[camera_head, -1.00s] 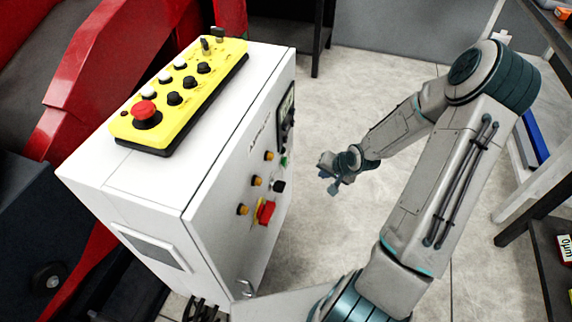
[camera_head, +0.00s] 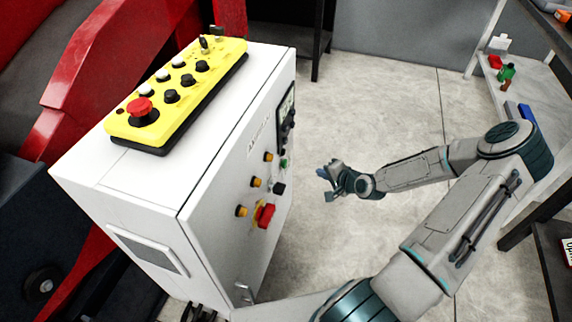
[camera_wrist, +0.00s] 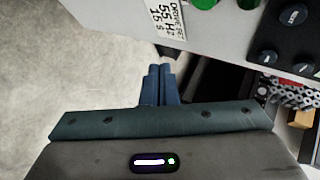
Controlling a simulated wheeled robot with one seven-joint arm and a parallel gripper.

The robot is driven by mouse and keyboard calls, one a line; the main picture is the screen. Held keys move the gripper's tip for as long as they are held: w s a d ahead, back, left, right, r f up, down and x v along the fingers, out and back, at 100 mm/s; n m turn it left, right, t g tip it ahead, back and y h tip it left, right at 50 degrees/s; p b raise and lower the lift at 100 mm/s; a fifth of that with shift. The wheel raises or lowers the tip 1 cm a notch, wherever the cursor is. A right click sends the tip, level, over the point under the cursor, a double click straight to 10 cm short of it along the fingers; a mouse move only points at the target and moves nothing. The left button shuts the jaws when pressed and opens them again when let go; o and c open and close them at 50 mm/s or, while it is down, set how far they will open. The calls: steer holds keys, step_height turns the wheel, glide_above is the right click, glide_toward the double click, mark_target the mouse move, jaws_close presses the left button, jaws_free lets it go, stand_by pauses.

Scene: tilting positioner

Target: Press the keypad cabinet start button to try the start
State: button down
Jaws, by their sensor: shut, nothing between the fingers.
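The white keypad cabinet (camera_head: 215,190) stands left of centre. In the wrist view the fingers (camera_wrist: 160,70) are together and empty. A green button (camera_wrist: 205,3) is cut off by the top edge there, beyond the fingertips, near a printed label (camera_wrist: 166,20).
A yellow control box (camera_head: 180,95) with a red mushroom button lies on the cabinet top. Red machinery (camera_head: 90,60) stands behind at left. A shelf with small items (camera_head: 507,75) is at far right. The floor (camera_head: 400,110) right of the cabinet is clear.

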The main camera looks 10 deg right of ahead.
steer(key=w+a+b, duration=0.2)
steer(key=w+a, duration=0.2)
steer(key=a, duration=0.3)
steer(key=shift+w+a, duration=0.2)
steer(key=shift+a, duration=0.15)
steer(key=shift+a, duration=0.1)
stand_by(1.9)
steer(key=shift+w+a+b, duration=0.2)
steer(key=shift+a+b, duration=0.05)
steer(key=shift+b, duration=0.05)
steer(key=shift+w+a, duration=0.2)
steer(key=shift+a, duration=0.2)
stand_by(0.8)
steer(key=shift+d, duration=0.1)
steer(key=shift+s+d, duration=0.45)
steer(key=shift+d, duration=0.2)
steer(key=shift+s+d+p, duration=0.2)
steer(key=shift+s+d, duration=0.2)
steer(key=shift+d, duration=0.35)
steer(key=shift+s+d+p, duration=0.25)
steer(key=shift+s+d, duration=0.2)
steer(key=shift+d, duration=0.25)
steer(key=shift+s+d+p, duration=0.2)
steer(key=shift+s+d, duration=0.2)
steer(key=shift+d, duration=0.35)
